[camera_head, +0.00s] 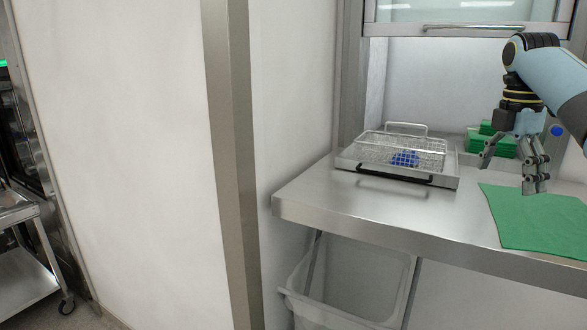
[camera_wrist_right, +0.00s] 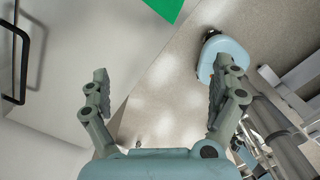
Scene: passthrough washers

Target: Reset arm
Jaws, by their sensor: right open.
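My right gripper (camera_head: 510,172) is open and empty in the head view. It hangs above the steel counter, just left of and above the green cloth. In the right wrist view the same gripper (camera_wrist_right: 161,95) shows its two fingers spread wide with nothing between them. The counter's edge and the floor show beyond the fingers. My right arm comes in from the right in the head view. My left gripper is in neither view.
A wire basket (camera_head: 375,150) with a blue item inside sits on a tray with a black handle (camera_head: 392,176) on the steel counter (camera_head: 380,208). A green cloth (camera_head: 540,218) lies at right. Folded green cloths (camera_head: 503,146) are stacked behind. A bin (camera_head: 345,285) stands below.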

